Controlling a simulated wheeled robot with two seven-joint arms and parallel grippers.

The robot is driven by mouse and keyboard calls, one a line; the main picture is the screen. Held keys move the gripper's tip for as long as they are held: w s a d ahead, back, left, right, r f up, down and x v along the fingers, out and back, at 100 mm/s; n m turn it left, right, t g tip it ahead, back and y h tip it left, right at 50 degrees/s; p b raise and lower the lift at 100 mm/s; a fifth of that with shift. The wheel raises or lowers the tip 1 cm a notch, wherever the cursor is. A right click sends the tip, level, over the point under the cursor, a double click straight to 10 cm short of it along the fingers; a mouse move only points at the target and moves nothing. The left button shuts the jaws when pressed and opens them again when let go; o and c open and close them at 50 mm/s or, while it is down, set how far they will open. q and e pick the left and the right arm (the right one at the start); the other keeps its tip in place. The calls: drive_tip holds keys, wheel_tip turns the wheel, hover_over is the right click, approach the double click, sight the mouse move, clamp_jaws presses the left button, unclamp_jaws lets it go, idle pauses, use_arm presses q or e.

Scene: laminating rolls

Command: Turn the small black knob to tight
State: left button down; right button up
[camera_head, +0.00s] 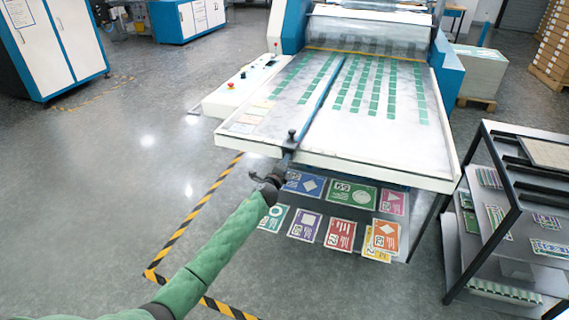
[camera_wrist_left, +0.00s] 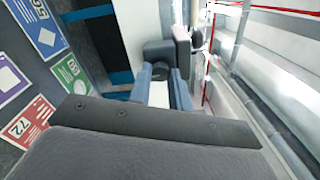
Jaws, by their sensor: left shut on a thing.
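My left gripper (camera_head: 284,162) reaches up to the front end of the long blue bar (camera_head: 322,98) that lies along the white machine table. In the left wrist view, the gripper's two grey-blue fingers (camera_wrist_left: 160,78) are shut on a small black knob (camera_wrist_left: 158,52). In the head view the gripper hides most of what it holds, and I cannot tell the knob's turn there. A black upright fitting (camera_head: 291,135) stands on the bar's front end, just above the gripper. My right gripper is in neither view.
The white table (camera_head: 400,167) carries rows of green printed pieces. Coloured cards (camera_head: 340,235) sit below its front edge. A black-framed shelf rack (camera_head: 510,190) stands at the right. Yellow-black floor tape (camera_head: 190,222) runs at the left, where the grey floor is open.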

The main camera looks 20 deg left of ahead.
use_arm(q)
drive_tip(key=shift+f, duration=0.1)
drive_tip(key=c, duration=1.3)
unclamp_jaws()
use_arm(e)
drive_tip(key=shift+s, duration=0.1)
use_arm(q)
drive_tip(key=shift+s, duration=0.1)
drive_tip(key=s+b, duration=0.1)
drive_tip(key=s, duration=0.6)
drive_tip(key=shift+s+a+b, duration=0.15)
drive_tip(key=shift+s+b, duration=0.15)
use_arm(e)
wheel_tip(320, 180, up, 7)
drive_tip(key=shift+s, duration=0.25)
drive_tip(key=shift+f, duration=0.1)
